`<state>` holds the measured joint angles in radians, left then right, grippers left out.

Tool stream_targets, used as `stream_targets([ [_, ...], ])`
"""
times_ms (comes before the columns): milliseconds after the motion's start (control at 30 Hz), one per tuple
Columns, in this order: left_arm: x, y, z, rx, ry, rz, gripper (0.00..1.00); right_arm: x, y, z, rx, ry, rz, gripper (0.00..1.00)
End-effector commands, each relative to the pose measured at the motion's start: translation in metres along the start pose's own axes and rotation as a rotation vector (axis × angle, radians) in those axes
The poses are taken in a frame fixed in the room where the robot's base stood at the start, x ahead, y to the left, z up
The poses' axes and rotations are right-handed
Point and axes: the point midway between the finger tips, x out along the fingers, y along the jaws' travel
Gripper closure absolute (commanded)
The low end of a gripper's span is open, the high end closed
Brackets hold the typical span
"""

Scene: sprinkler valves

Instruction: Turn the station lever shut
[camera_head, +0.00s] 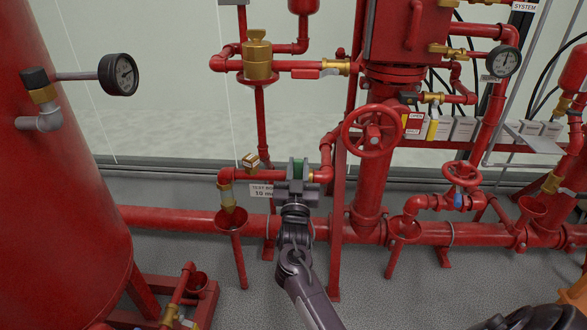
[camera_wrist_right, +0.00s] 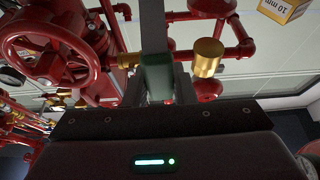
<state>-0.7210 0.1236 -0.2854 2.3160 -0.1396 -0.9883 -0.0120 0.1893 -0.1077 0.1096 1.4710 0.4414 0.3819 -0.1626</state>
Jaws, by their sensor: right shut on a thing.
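My right gripper (camera_head: 297,170) is at the short red test pipe (camera_head: 268,175) in the middle of the head view. It is shut on a green lever (camera_head: 298,167) at this pipe. The lever also shows as a dark green piece between the fingers in the right wrist view (camera_wrist_right: 157,82). The fingers hide most of it, so I cannot tell its angle along the pipe. My left gripper is not in view.
A red handwheel (camera_head: 372,131) and red riser stand just right. A large red tank (camera_head: 60,170) fills the left. Grey floor lies open in front.

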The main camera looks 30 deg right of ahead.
Motion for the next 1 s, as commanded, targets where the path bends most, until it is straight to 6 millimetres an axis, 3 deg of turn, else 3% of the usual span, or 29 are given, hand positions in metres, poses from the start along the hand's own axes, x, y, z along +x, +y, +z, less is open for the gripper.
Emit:
stream_targets([
  [500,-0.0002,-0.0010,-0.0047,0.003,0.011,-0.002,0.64,0.0001,0.0024,0.0005,0.021,-0.002,0.009,1.00],
  [533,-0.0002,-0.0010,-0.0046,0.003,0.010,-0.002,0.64,0.0000,0.0024,0.0005,0.021,-0.002,0.009,0.74],
  [667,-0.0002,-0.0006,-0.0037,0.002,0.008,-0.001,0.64,0.0000,0.0023,0.0005,0.019,-0.002,0.009,0.57],
  [1000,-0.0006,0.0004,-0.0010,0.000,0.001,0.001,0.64,-0.0031,0.0017,0.0006,0.017,-0.002,0.007,0.55],
])
